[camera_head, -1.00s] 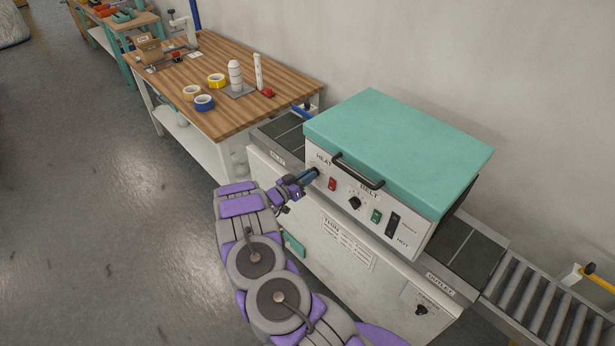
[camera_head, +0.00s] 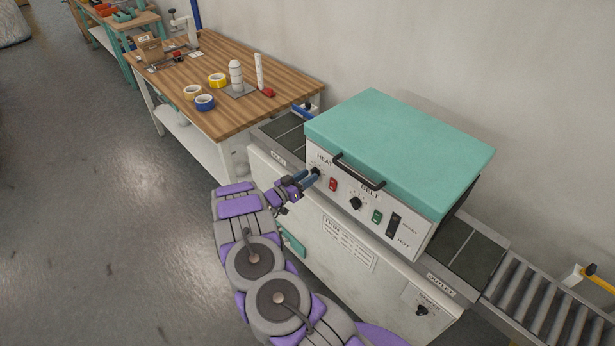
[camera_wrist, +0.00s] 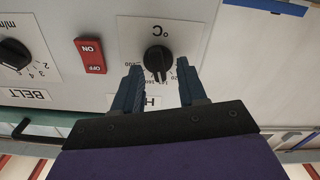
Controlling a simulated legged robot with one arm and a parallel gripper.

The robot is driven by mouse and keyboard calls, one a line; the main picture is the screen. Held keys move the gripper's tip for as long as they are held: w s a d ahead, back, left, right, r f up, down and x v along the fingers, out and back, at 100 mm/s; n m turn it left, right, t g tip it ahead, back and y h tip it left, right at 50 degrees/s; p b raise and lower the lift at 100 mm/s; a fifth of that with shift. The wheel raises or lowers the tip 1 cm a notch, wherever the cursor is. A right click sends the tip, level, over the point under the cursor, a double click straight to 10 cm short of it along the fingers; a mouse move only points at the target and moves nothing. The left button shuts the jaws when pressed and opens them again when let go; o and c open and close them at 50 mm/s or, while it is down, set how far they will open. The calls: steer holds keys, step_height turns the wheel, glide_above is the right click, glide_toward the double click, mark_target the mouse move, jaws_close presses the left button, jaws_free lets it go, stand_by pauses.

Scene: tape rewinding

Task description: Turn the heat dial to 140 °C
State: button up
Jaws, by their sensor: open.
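The heat dial (camera_wrist: 158,60) is a black round knob on a white plate marked °C, upside down in the wrist view. In the head view the dial (camera_head: 316,172) is at the left of the machine's front panel, under the word HEAT. My gripper (camera_wrist: 158,74) is open, with one blue finger on each side of the knob. I cannot tell whether either finger touches it. The gripper also shows in the head view (camera_head: 311,178), at the panel.
A red on/off switch (camera_wrist: 90,55) and the black belt dial (camera_wrist: 14,53) are beside the heat dial. The teal lid (camera_head: 400,138) and its black handle (camera_head: 358,172) are just above the panel. A wooden bench (camera_head: 240,115) with tape rolls stands to the left.

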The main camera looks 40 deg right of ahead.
steer(key=s+a+p, duration=0.1)
steer(key=a, duration=1.5)
steer(key=shift+a, duration=0.3)
steer(key=shift+s, duration=0.1)
